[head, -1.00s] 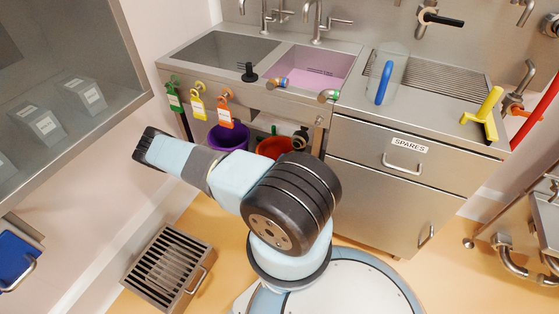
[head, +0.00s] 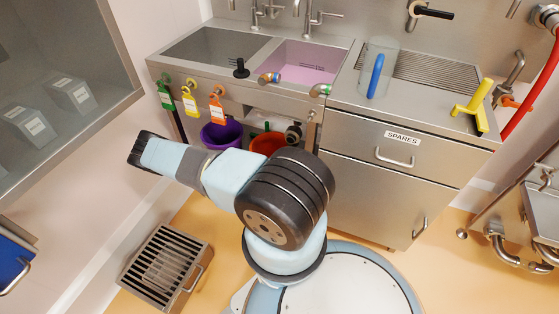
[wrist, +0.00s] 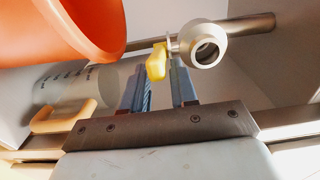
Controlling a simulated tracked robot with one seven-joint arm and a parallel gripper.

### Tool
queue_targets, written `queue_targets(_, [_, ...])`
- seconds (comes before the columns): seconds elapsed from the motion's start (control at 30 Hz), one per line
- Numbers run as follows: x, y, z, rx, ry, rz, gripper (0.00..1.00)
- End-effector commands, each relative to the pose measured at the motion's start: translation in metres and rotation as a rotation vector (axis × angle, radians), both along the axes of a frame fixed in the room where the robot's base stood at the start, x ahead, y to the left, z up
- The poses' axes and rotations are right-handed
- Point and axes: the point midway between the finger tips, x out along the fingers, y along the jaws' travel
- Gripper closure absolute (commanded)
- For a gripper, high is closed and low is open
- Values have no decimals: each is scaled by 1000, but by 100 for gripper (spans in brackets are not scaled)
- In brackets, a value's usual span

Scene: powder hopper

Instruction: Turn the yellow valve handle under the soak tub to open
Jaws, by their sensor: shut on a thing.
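In the wrist view a small yellow valve handle (wrist: 157,62) sits beside a pale round valve body (wrist: 207,45) with a dark open mouth. My gripper (wrist: 160,80) is shut on the handle, one finger on each side of it. In the head view a basin with pink contents (head: 295,64), probably the soak tub, is set in the steel counter. My gripper and the yellow valve handle are hidden in the head view; my arm blocks part of the space below the counter.
An orange bucket (wrist: 65,25) hangs close on the left in the wrist view. A metal pipe (wrist: 250,27) runs right from the valve. In the head view a purple bucket (head: 221,136) stands under the counter, and a floor grate (head: 165,265) lies at lower left.

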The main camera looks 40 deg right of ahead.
Motion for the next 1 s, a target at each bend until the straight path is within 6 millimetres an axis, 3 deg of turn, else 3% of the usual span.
queue_targets(0.27, [-5, 0, -5, 8, 6, -2, 94])
queue_targets(0.6, [-26, -9, -4, 8, 7, -3, 94])
queue_targets(0.83, [-26, -9, -4, 9, 5, -2, 94])
queue_targets(0.87, [-26, -9, -4, 9, 5, -1, 70])
queue_targets(1.0, [-25, -9, -3, 7, 3, 0, 57])
